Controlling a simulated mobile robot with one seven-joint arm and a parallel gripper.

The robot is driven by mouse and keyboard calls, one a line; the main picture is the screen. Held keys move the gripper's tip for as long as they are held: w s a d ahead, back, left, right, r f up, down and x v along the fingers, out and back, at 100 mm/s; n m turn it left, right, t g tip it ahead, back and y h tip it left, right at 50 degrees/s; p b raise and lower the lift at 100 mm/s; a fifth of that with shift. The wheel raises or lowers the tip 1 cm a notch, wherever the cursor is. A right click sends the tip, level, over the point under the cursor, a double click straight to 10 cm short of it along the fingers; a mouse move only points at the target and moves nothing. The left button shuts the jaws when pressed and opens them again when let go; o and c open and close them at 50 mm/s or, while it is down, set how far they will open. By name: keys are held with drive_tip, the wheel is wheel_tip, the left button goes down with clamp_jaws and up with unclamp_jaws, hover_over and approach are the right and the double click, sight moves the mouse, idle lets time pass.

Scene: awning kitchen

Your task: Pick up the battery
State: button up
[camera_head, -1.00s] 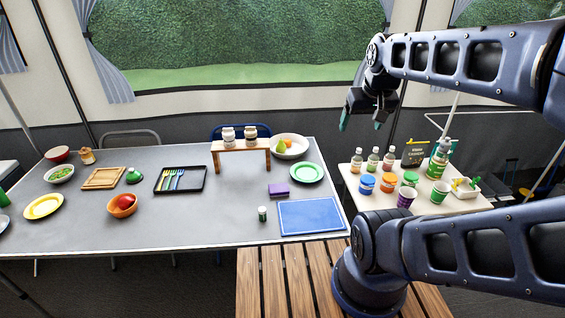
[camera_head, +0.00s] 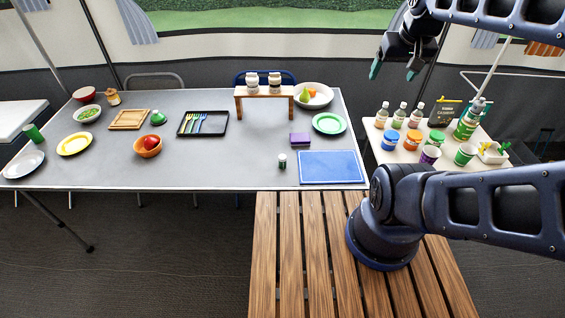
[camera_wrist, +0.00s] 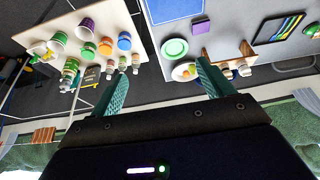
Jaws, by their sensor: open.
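A small dark green upright cylinder with a pale top (camera_head: 282,160) stands on the grey table (camera_head: 215,165), just left of the blue board. It may be the battery, but it is too small to be sure. I cannot pick it out in the wrist view. My gripper (camera_head: 394,72) is open and empty, raised in the air at the upper right, beyond the table's right end and far from the cylinder. In the wrist view its two teal fingers (camera_wrist: 160,75) stand wide apart with nothing between them.
The blue board (camera_head: 331,167), a purple block (camera_head: 299,139) and a wooden stand with jars (camera_head: 264,92) are near the cylinder. A cutlery tray (camera_head: 203,123) and bowls lie left. A side table (camera_head: 405,157) crowded with bottles and cups is right. A slatted bench (camera_head: 300,250) is in front.

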idle(0.3)
drive_tip(key=c, duration=0.6)
drive_tip(key=shift+o, duration=0.2)
drive_tip(key=w+a+f+n+g+h, duration=0.1)
drive_tip(key=w+a+f+n, duration=0.4)
drive_tip(key=w, duration=0.4)
drive_tip(key=n+g+y, duration=0.1)
drive_tip(key=n+g, duration=0.3)
drive_tip(key=n, duration=1.5)
hover_over(282, 157)
drive_tip(key=f, duration=3)
drive_tip(key=shift+w+d+f, duration=0.15)
drive_tip(key=shift+d, duration=0.05)
drive_tip(key=shift+a+f, duration=0.15)
drive_tip(key=shift+f, duration=5.15)
